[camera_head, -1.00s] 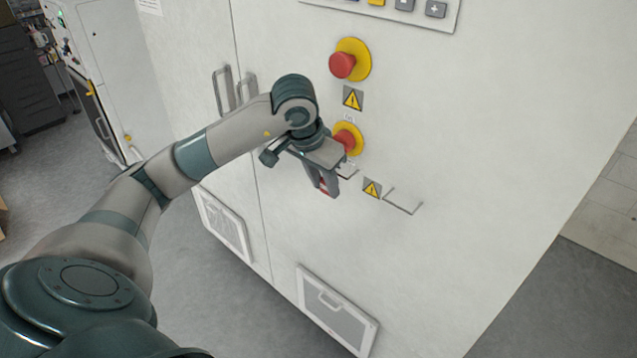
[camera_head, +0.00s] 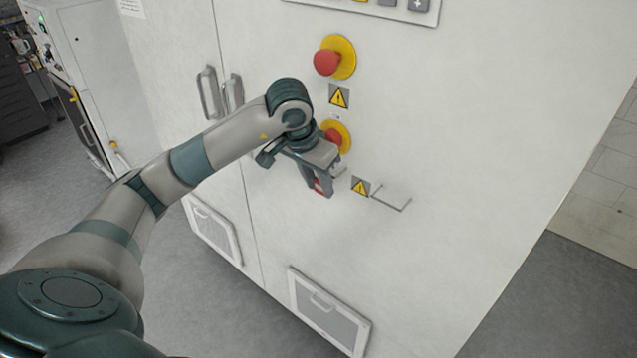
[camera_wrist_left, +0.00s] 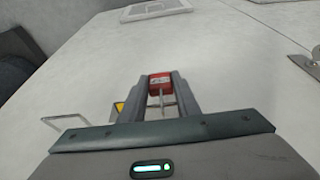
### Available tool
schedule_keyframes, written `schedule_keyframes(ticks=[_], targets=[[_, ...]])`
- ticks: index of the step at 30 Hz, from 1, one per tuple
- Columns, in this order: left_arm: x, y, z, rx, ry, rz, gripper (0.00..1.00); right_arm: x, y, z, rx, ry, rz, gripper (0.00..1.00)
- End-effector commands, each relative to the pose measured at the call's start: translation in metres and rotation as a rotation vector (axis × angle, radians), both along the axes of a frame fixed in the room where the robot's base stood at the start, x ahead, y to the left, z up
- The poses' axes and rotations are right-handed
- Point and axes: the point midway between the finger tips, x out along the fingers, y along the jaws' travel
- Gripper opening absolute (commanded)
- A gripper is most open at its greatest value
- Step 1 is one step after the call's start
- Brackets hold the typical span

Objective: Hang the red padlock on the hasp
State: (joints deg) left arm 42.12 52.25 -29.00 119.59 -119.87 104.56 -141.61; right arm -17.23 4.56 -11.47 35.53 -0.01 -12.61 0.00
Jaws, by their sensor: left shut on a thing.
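My left gripper (camera_head: 319,187) is shut on the red padlock (camera_head: 319,185), in front of the white cabinet panel. Only a small red part of the padlock shows between the fingers in the head view. In the left wrist view the red padlock body (camera_wrist_left: 160,82) sits between the fingertips, with its thin metal shackle (camera_wrist_left: 160,103) extending towards the camera. A small light metal piece (camera_head: 341,170) on the panel is partly hidden behind the gripper. I cannot tell whether it is the hasp. My right gripper is out of view.
A red emergency button on a yellow base (camera_head: 341,137) is right behind my wrist; another (camera_head: 335,58) is above it. A warning label (camera_head: 360,187) and a thin wire bracket (camera_head: 391,197) are to the right. Door handles (camera_head: 220,93) stand out at left.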

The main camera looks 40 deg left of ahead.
Motion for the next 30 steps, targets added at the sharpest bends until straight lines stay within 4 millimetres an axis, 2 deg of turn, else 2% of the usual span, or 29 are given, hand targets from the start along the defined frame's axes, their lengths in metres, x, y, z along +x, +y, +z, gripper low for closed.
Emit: schedule_keyframes(ticks=[3, 4, 6, 7, 20, 26, 30], targets=[[0.0, 0.0, 0.0, 0.0, 0.0, 0.0, 0.06, 0.0, -0.001, 0.0, -0.001, 0.0, 0.0, 0.31], [0.0, 0.0, 0.0, 0.0, 0.0, 0.0, 0.32, 0.0, -0.001, 0.0, -0.001, 0.0, 0.0, 0.31], [0.0, 0.0, 0.0, 0.0, 0.0, 0.0, 0.48, 0.0, -0.001, 0.0, -0.001, 0.0, 0.0, 0.31], [0.0, 0.0, 0.0, 0.0, 0.0, 0.0, 0.51, 0.0, -0.001, 0.0, -0.001, 0.0, 0.0, 0.31], [-0.001, 0.0, 0.003, 0.0, 0.0, -0.001, 0.51, 0.001, -0.001, -0.002, -0.001, 0.0, 0.0, 0.31], [-0.005, 0.001, 0.018, 0.0, -0.003, -0.001, 0.51, 0.001, -0.001, -0.008, -0.001, 0.0, 0.0, 0.31], [-0.011, 0.001, 0.036, 0.001, -0.005, -0.001, 0.51, 0.001, -0.001, -0.014, -0.001, 0.0, 0.0, 0.31]])
